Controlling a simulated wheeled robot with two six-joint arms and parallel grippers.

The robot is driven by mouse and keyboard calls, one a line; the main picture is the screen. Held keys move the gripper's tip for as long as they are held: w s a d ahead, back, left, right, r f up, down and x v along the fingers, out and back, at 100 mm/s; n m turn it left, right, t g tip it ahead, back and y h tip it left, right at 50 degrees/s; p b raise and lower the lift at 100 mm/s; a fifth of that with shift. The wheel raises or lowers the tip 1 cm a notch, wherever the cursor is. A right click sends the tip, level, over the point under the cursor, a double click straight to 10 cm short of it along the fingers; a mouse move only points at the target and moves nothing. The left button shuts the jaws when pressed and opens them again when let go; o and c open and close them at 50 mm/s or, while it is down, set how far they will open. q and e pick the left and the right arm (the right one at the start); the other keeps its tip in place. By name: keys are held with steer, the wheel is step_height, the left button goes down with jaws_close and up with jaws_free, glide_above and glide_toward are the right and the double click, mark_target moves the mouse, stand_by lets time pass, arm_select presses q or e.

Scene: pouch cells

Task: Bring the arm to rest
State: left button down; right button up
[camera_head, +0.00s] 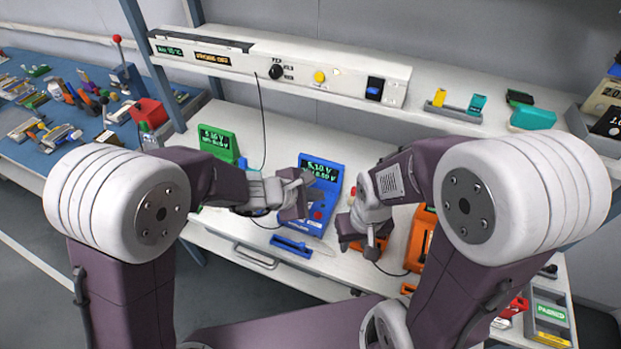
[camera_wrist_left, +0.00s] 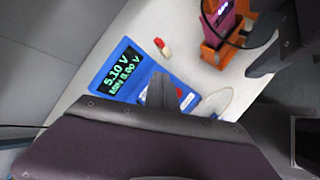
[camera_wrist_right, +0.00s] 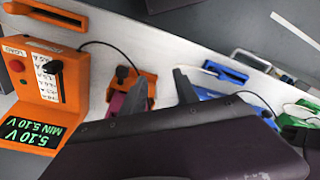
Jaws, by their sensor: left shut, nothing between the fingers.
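My left gripper (camera_head: 298,200) is shut and empty, in front of the blue tester (camera_head: 323,172) at the middle of the bench. In the left wrist view its closed fingertips (camera_wrist_left: 160,90) overlap the lower part of the blue tester (camera_wrist_left: 128,75), whose display reads 5.10 V. My right gripper (camera_head: 358,238) is low, over a small orange holder. In the right wrist view its two fingers stand apart with a gap between them (camera_wrist_right: 159,92). A purple piece (camera_wrist_right: 117,104) sits at the orange holder (camera_wrist_right: 125,78), partly hidden behind one finger.
A green tester (camera_head: 217,141) stands left and an orange tester (camera_wrist_right: 38,85) on the other side. Blue (camera_head: 291,246) and orange trays lie along the bench's front. A shelf (camera_head: 290,70) with controls runs behind. A bin marked PASSED (camera_head: 550,312) is at right. Cables cross the bench.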

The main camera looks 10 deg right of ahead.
arm_select(q)
steer(key=shift+a, duration=0.1)
steer(key=w+a+r+t+y, duration=0.1)
steer(key=w+a+r, duration=0.3)
steer(key=a, duration=0.5)
steer(key=s+a+f+m+g+y, duration=0.2)
steer(key=s+a+f+m+y, duration=0.1)
steer(key=s+a+m, duration=0.4)
steer(key=s+a+f+m+g+y+p, duration=0.1)
steer(key=s+a+f+m+g+y, duration=0.1)
steer(key=s+a+m, duration=0.6)
steer(key=s+a+f+y, duration=0.1)
steer(key=a, duration=0.3)
steer(key=shift+s+a+f+g+y, duration=0.3)
steer(key=shift+s+a+f, duration=0.05)
steer(key=shift+f, duration=0.05)
